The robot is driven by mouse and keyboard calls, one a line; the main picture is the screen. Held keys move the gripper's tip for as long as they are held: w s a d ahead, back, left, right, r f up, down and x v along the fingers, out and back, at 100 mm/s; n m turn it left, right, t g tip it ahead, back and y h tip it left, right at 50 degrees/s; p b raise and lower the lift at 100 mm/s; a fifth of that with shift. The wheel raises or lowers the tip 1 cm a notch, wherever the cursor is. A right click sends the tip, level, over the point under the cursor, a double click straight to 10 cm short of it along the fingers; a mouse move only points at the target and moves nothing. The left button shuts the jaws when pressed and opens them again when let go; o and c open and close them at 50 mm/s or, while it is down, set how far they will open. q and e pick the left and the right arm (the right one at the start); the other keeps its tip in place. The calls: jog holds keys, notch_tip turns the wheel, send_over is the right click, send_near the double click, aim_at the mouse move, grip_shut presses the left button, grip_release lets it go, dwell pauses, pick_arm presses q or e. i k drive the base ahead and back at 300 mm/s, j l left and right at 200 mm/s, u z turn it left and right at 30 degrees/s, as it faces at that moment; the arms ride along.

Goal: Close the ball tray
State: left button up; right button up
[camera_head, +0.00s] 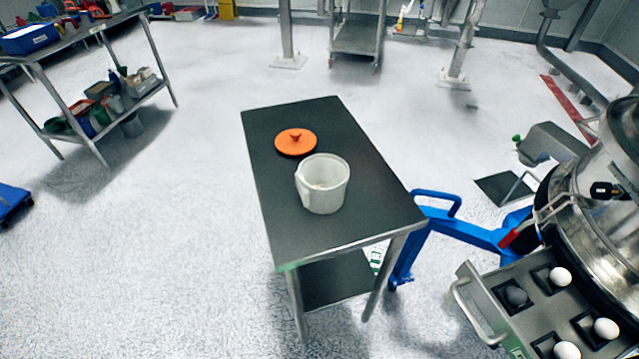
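The ball tray (489,291) is at the lower right, pulled out from the round steel sifter (600,200). It has a bar handle (470,312) on its left front side. The picture's lower and right edges cut off part of the tray and the sifter. Neither of my grippers shows in the head view.
A dark-topped table (270,200) stands in the middle, carrying a white bucket (324,190) and an orange lid (295,142). A blue frame (455,228) lies between table and sifter. A shelf bench (75,50) is at the upper left.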

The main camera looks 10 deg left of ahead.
aim_at(551, 314)
jog(key=l+z, duration=0.1)
jog(key=z, duration=0.25)
jog(key=l+z, duration=0.15)
jog(key=z, duration=0.2)
jog(key=k+l+z, duration=0.1)
jog(key=z, duration=0.25)
